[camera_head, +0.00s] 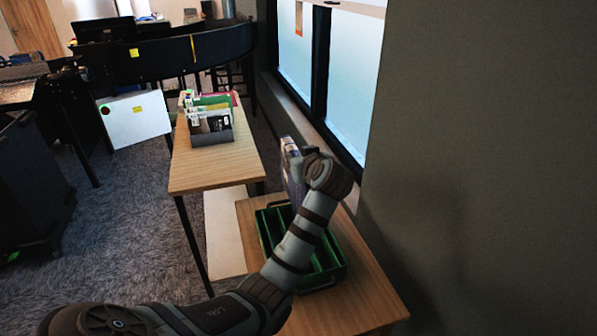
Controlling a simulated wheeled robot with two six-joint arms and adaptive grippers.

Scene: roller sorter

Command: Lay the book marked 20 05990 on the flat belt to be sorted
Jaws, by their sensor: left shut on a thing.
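My left arm reaches in from the bottom, and its wrist hides most of my left gripper (296,165) above the near wooden table. The gripper is shut on a thin, upright, grey-blue thing that looks like a book (291,178); its marking cannot be read from here. A dark curved conveyor (165,58) runs across the back left, well away from the gripper. Its top surface is barely visible, so I cannot tell whether it is the flat belt. My right gripper is not in view.
A green divided crate (268,232) sits on the near table (365,295), partly behind my arm. A grey bin (213,137) of upright books or folders stands on the farther table (195,178). A window and wall close off the right. Carpet lies open at left.

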